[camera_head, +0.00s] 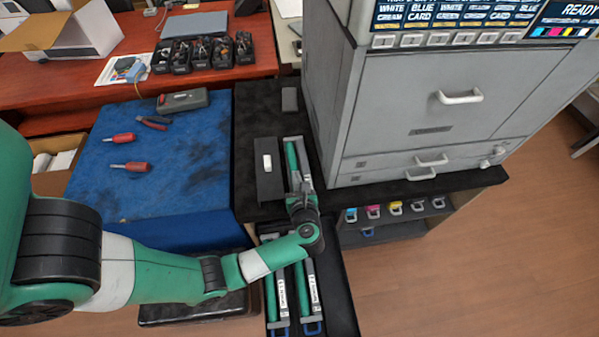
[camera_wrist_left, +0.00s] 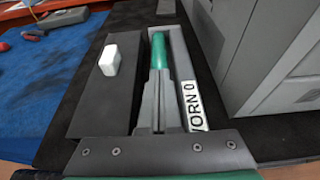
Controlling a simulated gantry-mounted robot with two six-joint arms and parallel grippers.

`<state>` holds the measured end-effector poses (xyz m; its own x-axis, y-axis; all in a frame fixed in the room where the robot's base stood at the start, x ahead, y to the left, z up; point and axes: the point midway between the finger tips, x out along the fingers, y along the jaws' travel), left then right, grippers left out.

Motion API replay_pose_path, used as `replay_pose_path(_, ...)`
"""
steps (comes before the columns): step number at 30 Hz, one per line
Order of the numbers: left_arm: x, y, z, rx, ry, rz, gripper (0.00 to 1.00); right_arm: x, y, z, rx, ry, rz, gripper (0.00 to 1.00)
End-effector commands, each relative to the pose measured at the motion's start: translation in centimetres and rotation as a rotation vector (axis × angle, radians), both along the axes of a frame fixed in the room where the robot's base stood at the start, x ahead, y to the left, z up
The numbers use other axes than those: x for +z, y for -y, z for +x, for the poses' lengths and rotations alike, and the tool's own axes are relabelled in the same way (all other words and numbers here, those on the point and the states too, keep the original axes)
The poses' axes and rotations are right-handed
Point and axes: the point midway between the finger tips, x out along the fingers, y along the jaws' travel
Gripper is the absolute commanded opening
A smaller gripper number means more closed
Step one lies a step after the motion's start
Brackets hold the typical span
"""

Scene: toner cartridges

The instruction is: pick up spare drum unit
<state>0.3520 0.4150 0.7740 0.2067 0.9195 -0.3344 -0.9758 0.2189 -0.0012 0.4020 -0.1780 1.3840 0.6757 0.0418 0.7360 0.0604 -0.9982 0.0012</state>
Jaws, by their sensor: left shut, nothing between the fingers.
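A drum unit (camera_head: 291,158) with a green roller in a grey tray lies on the black surface beside the printer. It also shows in the left wrist view (camera_wrist_left: 160,52), with a white label reading "ORN 0", partly hidden at its start. My left gripper (camera_head: 299,186) is above its near end. The grey fingers (camera_wrist_left: 157,78) are together, over the green roller, holding nothing. Two more drum units, a left one (camera_head: 271,300) and a right one (camera_head: 308,285), lie on the lower dark surface in front, with labels too small to read. My right gripper is not in view.
A black box with a white handle (camera_head: 267,162) lies just left of the drum unit. The grey printer (camera_head: 400,110) stands close on the right. A blue mat (camera_head: 170,170) holds screwdrivers and pliers. Colored cartridges (camera_head: 395,207) sit on a shelf below the printer.

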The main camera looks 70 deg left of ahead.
Motion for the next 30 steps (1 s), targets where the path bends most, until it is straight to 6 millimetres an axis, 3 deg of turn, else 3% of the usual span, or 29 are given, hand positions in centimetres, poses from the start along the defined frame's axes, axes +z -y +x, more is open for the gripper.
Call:
replay_pose_path(2,-0.7,0.1,-0.3,0.001,-0.012,-0.014,0.0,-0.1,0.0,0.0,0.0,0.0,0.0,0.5)
replay_pose_path(7,0.9,0.1,-0.2,0.001,-0.011,-0.013,0.0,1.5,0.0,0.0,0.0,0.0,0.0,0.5)
replay_pose_path(15,1.8,0.4,-0.2,-0.001,-0.015,-0.015,0.0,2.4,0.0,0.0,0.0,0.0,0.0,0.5)
replay_pose_path(25,1.7,8.1,-1.8,-0.007,-0.012,-0.012,0.0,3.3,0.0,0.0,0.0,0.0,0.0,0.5)
replay_pose_path(30,1.6,11.0,-2.5,-0.004,-0.011,-0.012,0.0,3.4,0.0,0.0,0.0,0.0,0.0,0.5)
